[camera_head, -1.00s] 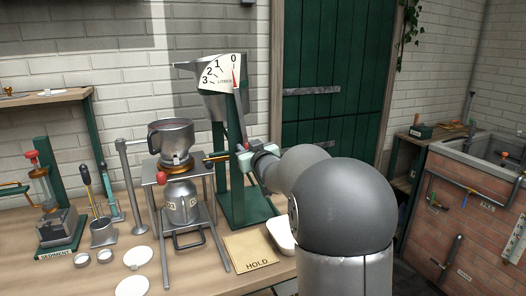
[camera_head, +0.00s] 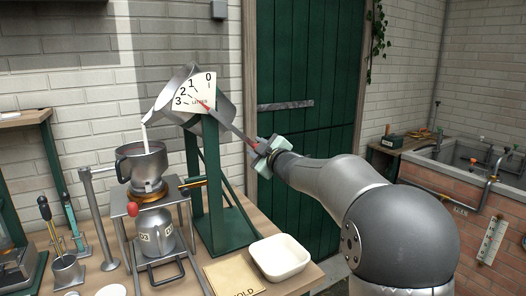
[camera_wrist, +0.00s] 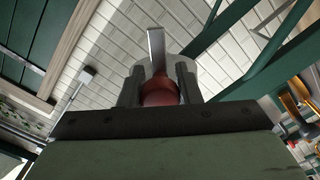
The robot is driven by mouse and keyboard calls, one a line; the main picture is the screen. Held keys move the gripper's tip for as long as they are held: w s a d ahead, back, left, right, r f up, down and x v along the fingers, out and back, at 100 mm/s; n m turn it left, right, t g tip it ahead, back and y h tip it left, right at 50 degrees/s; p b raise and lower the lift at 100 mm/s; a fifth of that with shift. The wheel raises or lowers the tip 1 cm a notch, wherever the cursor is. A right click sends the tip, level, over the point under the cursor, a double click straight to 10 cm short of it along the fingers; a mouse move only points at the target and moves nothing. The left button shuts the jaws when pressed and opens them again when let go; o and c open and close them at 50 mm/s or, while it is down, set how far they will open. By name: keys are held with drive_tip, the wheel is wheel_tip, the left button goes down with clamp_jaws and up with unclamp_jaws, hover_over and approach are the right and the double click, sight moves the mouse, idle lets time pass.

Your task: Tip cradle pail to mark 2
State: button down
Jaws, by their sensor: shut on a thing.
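The metal cradle pail (camera_head: 222,98) hangs in a green stand (camera_head: 218,205), tilted with its mouth to the left. A white stream (camera_head: 147,128) runs from its lip into the metal pot (camera_head: 141,165) below. The white dial (camera_head: 193,92) reads 0 to 3; its red pointer slants up-left toward the 2–3 side, exact reading unclear. A grey lever (camera_head: 232,128) runs from the pail down-right to my gripper (camera_head: 262,148). My gripper is shut on the lever's red grip, which shows between the fingers in the wrist view (camera_wrist: 160,92).
The pot sits on a metal frame over a can (camera_head: 156,235). A HOLD board (camera_head: 235,275) and a white tray (camera_head: 280,257) lie at the bench's front right. A metal post (camera_head: 98,215) stands left of the frame. A green door (camera_head: 305,130) is behind.

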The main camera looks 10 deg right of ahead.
drive_tip(key=shift+d+r, duration=0.15)
idle(0.3)
drive_tip(key=c, duration=1.1)
unclamp_jaws()
drive_tip(key=b+v, duration=0.1)
drive_tip(key=v, duration=1.6)
drive_tip(key=shift+s, duration=0.2)
